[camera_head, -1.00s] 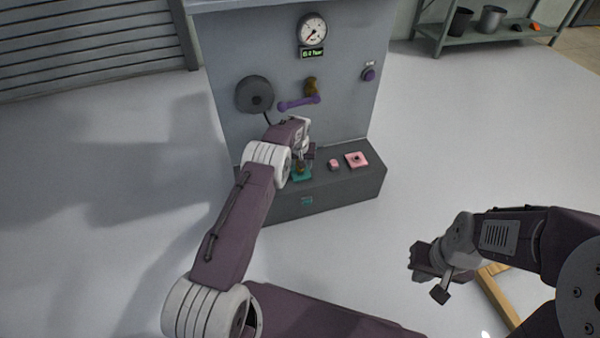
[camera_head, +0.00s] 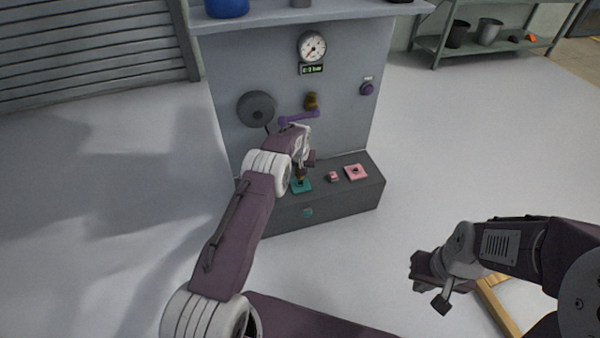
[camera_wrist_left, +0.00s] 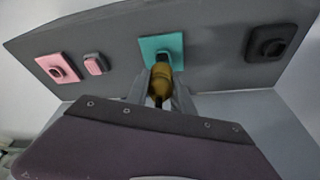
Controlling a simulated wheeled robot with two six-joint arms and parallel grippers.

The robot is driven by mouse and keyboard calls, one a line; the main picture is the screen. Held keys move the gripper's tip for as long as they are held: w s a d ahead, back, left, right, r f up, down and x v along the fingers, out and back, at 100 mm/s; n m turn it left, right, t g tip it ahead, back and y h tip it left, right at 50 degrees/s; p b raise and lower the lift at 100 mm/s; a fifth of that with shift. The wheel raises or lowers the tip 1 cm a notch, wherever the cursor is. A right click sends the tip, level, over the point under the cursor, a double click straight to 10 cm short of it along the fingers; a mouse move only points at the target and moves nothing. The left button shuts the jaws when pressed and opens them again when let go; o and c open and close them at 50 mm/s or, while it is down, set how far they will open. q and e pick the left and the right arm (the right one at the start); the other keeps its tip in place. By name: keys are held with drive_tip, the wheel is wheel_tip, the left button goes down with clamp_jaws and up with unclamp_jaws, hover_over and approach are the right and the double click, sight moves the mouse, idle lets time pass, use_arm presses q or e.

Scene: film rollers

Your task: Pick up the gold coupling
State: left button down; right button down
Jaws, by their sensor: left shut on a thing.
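The gold coupling (camera_wrist_left: 160,80) is between the fingers of my left gripper (camera_wrist_left: 160,94) in the left wrist view. The gripper is shut on it. In the head view, the left gripper (camera_head: 303,166) is over the dark ledge, with the coupling (camera_head: 301,177) small beneath it. The coupling is in front of the teal square plate (camera_wrist_left: 153,50), which also shows in the head view (camera_head: 301,187). The coupling appears slightly above the plate, but its lower end is partly hidden. My right gripper (camera_head: 432,287) is open and empty, low on the right, far from the coupling.
The dark ledge (camera_head: 335,207) holds a pink block (camera_head: 333,176) and a pink square plate (camera_head: 356,172). The panel behind has a gauge (camera_head: 312,46), a round black disc (camera_head: 257,108), a purple lever (camera_head: 298,118) and a purple button (camera_head: 367,89). Open floor lies to both sides.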

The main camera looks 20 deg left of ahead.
use_arm(q)
drive_tip(key=s+d+r+p, duration=0.2)
drive_tip(key=d+r+p, duration=0.5)
drive_tip(key=d, duration=0.4)
drive_tip(key=shift+s+d+r, duration=0.25)
drive_tip(key=shift+r, duration=0.45)
